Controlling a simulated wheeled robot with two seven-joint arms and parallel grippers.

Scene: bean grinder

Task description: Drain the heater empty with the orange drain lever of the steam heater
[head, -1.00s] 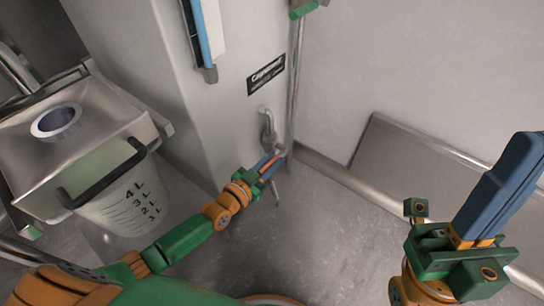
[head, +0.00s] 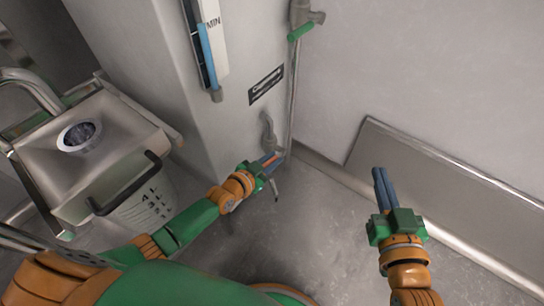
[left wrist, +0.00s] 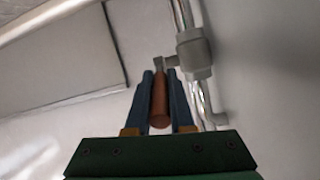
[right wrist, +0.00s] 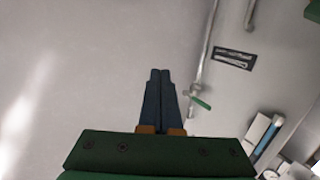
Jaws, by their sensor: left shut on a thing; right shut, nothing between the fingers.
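The steam heater (head: 150,70) is a tall pale-grey column in the head view, with a blue gauge tube (head: 207,55) on its front. The blue reaches near the MIN mark. The orange drain lever (left wrist: 159,100) is at the heater's lower corner, beside a bent metal pipe (head: 268,130). My left gripper (head: 272,159) is shut on the lever. In the left wrist view the lever lies between both fingers and joins a grey valve (left wrist: 195,55). My right gripper (head: 380,172) is shut and empty, apart to the right; its closed fingers also show in the right wrist view (right wrist: 160,75).
A steel box with a round opening (head: 79,137) and a graduated clear jug (head: 140,205) with a black handle stand at the left. A green-handled valve (head: 300,32) is higher on the thin pipe. A low metal panel (head: 440,190) lines the right wall. The floor between is clear.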

